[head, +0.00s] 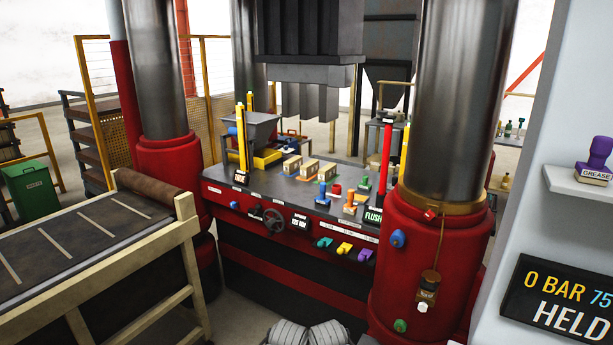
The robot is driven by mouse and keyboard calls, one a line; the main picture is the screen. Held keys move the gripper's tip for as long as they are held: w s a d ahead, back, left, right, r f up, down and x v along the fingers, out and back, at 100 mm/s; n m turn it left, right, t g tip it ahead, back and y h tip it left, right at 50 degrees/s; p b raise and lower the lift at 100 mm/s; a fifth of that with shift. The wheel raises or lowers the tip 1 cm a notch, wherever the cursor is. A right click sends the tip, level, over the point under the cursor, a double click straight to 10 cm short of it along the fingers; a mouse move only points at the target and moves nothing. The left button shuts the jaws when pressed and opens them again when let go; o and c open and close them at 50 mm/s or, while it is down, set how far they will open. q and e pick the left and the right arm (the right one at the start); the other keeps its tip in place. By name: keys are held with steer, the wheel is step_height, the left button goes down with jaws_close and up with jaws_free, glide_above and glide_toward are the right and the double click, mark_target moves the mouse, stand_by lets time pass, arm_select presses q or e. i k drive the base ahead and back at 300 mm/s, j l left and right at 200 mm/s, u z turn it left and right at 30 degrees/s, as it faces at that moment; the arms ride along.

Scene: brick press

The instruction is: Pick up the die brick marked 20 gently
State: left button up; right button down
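Three small tan blocks stand in a row on the dark press bed, a left one (292,166), a middle one (309,169) and a right one (327,172). They look like die bricks, but any marks on them are too small to read, so I cannot tell which is marked 20. They stand below the raised grey press head (308,98), with open space between.
Blue and orange knobs and a red post (385,160) stand right of the blocks. A thick column (445,100) rises at right, a roller table (90,235) at left. A sign (565,300) reads HELD.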

mark_target(290, 166)
steer(key=i+j+z, duration=0.25)
steer(key=i+j, duration=0.45)
steer(key=i+j+z, duration=0.3)
steer(key=i+j, duration=0.45)
steer(key=j, duration=0.1)
